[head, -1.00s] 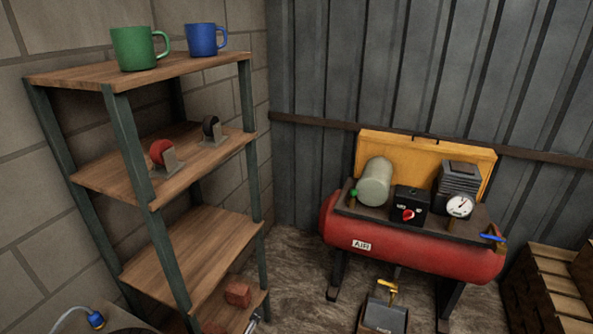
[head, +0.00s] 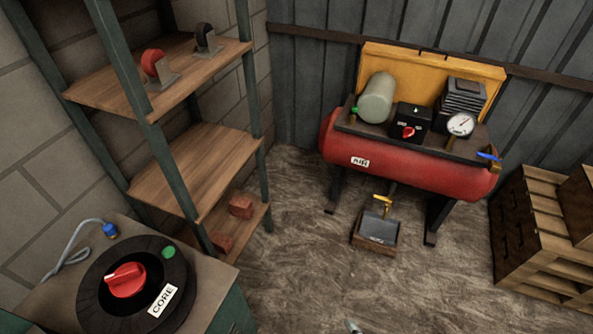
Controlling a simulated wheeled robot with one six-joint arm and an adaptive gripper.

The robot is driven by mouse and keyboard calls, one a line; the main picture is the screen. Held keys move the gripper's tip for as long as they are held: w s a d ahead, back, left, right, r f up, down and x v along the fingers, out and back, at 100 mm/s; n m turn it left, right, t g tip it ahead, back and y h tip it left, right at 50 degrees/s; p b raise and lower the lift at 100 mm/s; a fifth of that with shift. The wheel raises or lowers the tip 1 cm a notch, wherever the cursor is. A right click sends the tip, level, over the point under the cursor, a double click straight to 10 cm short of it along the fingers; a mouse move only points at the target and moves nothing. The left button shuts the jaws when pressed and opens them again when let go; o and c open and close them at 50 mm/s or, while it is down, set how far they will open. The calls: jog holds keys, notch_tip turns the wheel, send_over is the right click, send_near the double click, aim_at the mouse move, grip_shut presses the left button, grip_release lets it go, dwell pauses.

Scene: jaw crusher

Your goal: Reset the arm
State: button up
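Only a small grey tip shows at the bottom edge of the head view, right of centre. It looks like the end of my arm, but too little shows to tell whether the gripper is open or shut or holds anything. The rest of my arm is out of view.
A round black device with a red knob (head: 126,280) and a "CORE" label sits on a cabinet at lower left. Wooden shelves (head: 190,170) stand behind it. The middle floor is clear.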

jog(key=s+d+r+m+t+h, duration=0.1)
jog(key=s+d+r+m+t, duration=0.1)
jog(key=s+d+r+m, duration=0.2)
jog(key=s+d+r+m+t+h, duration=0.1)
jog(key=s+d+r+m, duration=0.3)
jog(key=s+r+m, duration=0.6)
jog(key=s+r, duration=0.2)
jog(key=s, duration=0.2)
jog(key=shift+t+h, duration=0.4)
